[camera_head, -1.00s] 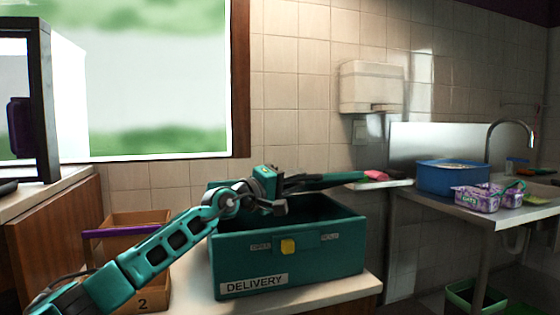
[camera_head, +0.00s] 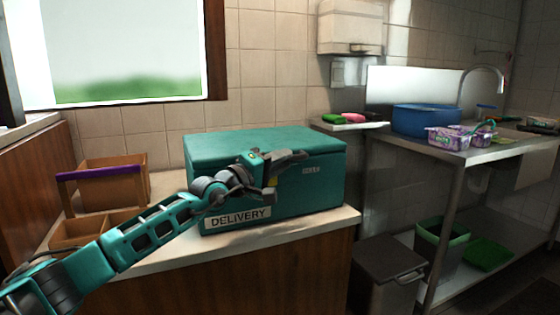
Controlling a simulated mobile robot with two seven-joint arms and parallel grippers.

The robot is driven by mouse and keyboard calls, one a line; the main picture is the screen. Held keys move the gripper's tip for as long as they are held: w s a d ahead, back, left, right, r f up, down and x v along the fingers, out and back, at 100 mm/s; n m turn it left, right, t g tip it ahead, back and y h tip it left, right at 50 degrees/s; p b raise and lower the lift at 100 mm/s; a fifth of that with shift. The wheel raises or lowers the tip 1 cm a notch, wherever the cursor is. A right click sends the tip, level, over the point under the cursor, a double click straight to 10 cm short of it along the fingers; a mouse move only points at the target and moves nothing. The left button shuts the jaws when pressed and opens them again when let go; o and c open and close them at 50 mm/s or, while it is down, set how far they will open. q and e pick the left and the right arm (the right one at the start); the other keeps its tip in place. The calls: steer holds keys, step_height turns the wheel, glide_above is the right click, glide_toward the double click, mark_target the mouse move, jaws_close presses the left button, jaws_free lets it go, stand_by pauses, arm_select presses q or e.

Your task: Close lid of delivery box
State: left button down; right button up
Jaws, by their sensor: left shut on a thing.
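The teal delivery box (camera_head: 318,196) stands on the white counter with its "DELIVERY" label facing me. Its lid (camera_head: 225,146) lies down flat over the top, and the inside is hidden. My left gripper (camera_head: 284,172) is at the front of the box, near the upper edge. My left arm comes in from the lower left and covers part of the box front. My right gripper is not in view.
Wooden crates (camera_head: 127,191), one with a purple handle, stand left of the box. A grey bin (camera_head: 386,276) is on the floor to the right. A metal sink table (camera_head: 440,150) holds a blue tub (camera_head: 424,120) and purple cartons (camera_head: 449,138).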

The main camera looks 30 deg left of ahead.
arm_select(q)
steer(key=shift+a+f, duration=0.1)
steer(key=shift+f, duration=0.5)
steer(key=c, duration=1.4)
jaws_free()
steer(key=shift+f, duration=0.1)
